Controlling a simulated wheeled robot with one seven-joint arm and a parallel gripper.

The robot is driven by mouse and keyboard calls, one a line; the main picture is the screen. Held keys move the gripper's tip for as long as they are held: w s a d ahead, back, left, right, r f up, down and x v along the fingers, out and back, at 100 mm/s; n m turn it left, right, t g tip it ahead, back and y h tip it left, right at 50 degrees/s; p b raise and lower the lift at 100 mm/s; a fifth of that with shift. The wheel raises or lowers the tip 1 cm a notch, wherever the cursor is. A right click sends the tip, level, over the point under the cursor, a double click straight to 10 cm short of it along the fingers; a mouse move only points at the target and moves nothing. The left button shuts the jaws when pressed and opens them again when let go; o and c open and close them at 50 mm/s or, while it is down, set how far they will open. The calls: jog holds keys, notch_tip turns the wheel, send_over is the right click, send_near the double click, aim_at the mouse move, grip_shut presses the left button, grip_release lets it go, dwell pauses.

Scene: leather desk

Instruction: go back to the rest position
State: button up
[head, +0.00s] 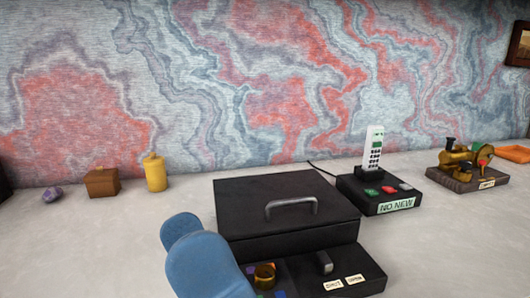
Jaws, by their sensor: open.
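Rounded blue parts of my arm (205,265) show at the bottom of the head view, left of centre. They stand in front of the left edge of a black box (285,205) and hide part of its front. My gripper's fingers cannot be made out in this view. The black box has a flat lid with a grey handle, and the lid is down. Its lower front panel carries a small grey lever (324,262), two pale labels and an amber round piece (264,276) with small blue patches beside it.
A white phone (374,148) stands on a black base (376,194) right of the box. A brass device (467,158) on a wooden block and an orange tray (514,153) are farther right. A yellow bottle (155,172), brown box (101,182) and purple stone (52,194) stand back left. The front left is clear.

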jog(key=s+d+f+m+t+h, duration=0.2)
jog(key=d+f+m+t+h, duration=0.2)
jog(key=d+f+m+h, duration=0.65)
jog(key=s+d+f+m+t+h, duration=0.2)
jog(key=d+f+m+t+h, duration=0.35)
jog(key=m+h, duration=0.95)
jog(key=s+d+f+m+g+h, duration=0.1)
jog(key=s+d+f+m+g, duration=0.45)
jog(key=s, duration=0.25)
jog(key=s+d+f+m+g, duration=0.4)
jog(key=s+f+m, duration=0.1)
jog(key=s+f, duration=0.15)
notch_tip(320, 180, up, 15)
jog(key=s+p, duration=0.1)
jog(key=p, duration=1.3)
jog(key=shift+d+f, duration=0.15)
jog(key=shift+d, duration=0.05)
